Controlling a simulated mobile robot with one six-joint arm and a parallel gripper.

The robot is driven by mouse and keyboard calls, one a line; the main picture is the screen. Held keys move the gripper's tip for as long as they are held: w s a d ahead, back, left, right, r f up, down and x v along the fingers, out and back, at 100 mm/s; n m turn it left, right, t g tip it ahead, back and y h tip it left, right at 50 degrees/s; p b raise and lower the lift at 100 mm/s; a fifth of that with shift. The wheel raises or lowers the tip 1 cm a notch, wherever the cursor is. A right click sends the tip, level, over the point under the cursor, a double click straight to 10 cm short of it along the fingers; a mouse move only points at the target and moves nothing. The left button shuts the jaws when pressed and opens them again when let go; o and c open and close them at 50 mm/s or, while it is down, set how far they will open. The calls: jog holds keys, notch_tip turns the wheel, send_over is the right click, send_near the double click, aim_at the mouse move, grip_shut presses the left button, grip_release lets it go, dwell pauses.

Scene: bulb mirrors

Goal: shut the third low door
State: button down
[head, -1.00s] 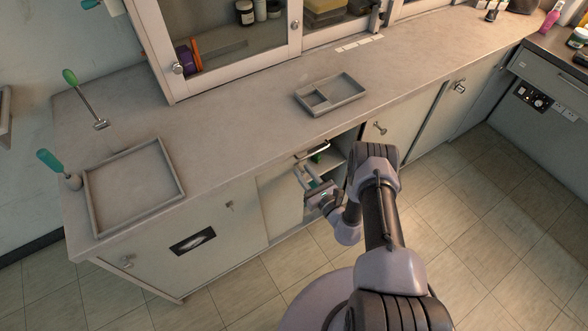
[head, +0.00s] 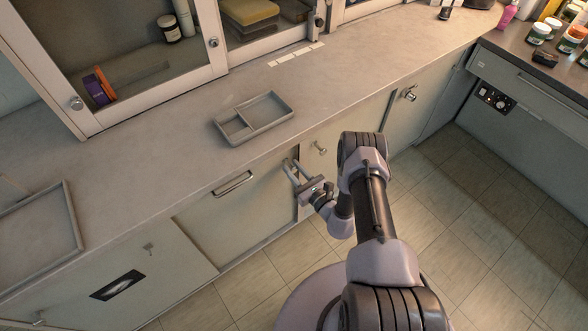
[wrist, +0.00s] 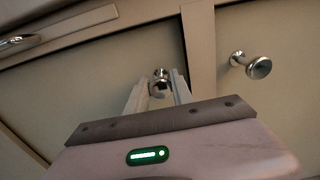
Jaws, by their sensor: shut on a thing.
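A pale low door (head: 238,215) stands below the counter, left of a post, and fills its bay as far as that post. My gripper (head: 290,168) is at its upper right edge. In the wrist view my gripper's fingers (wrist: 160,88) are closed around a small metal knob (wrist: 160,73) on this door (wrist: 110,85), beside the vertical post (wrist: 198,45). No gap shows between door and post, though the fingers hide part of that edge.
A bar handle (head: 233,184) is left of my gripper. Another low door's round knob (head: 320,148) is close on the right. A divided tray (head: 255,118) sits on the counter above. The tiled floor (head: 445,230) is clear on the right.

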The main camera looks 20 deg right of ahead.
jog(key=c, duration=1.1)
grip_release()
jog(key=shift+s+a, duration=0.1)
jog(key=shift+a, duration=0.05)
jog(key=p+v, duration=0.5)
jog(key=v, duration=1.2)
jog(key=shift+s, duration=0.2)
jog(key=shift+r, duration=0.1)
